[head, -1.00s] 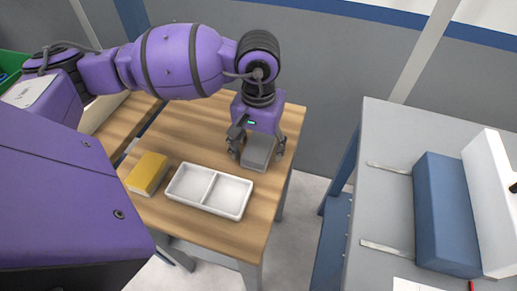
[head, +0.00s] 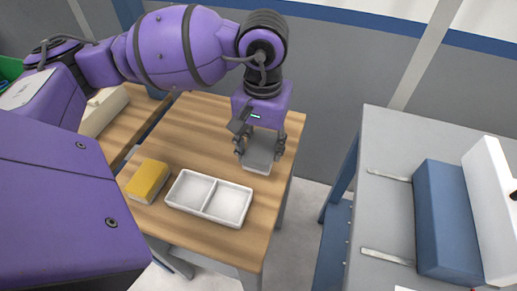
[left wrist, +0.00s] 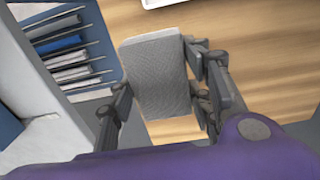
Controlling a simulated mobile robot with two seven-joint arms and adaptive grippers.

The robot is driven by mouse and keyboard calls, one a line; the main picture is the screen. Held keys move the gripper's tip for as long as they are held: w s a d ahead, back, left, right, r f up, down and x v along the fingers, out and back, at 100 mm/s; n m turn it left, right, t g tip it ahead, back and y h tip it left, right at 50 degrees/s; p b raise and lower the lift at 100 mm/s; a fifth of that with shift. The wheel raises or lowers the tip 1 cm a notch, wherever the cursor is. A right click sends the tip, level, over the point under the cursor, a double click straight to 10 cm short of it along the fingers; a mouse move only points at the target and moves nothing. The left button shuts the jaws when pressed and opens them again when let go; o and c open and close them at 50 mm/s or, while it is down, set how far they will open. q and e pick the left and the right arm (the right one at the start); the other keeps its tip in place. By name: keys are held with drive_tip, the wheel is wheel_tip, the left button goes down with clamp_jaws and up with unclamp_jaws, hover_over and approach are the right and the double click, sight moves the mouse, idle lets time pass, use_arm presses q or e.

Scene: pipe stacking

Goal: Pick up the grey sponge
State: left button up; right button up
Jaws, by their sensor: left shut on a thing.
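The grey sponge (head: 260,154) is a flat grey block near the right far part of the wooden table (head: 205,120). My left gripper (head: 260,147) points down over it with a finger on each side, shut on it. In the left wrist view the sponge (left wrist: 160,75) sits between the two fingers of the left gripper (left wrist: 160,95). Whether it touches the tabletop I cannot tell. My right gripper is not in view.
A white two-part tray (head: 209,215) and a yellow sponge (head: 148,181) lie at the table's near side. To the right, across a gap, a grey bench (head: 385,210) holds a blue block (head: 447,220) and a white block (head: 492,200).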

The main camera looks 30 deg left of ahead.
use_arm(q)
drive_tip(key=d+r, duration=0.1)
drive_tip(key=s+d+r, duration=0.2)
drive_tip(key=r, duration=0.1)
drive_tip(key=shift+r, duration=0.1)
drive_tip(key=s+d+r, duration=0.3)
drive_tip(key=s+d, duration=0.2)
drive_tip(key=d, duration=0.1)
drive_tip(key=shift+d+r, duration=0.25)
drive_tip(key=shift+d, duration=0.1)
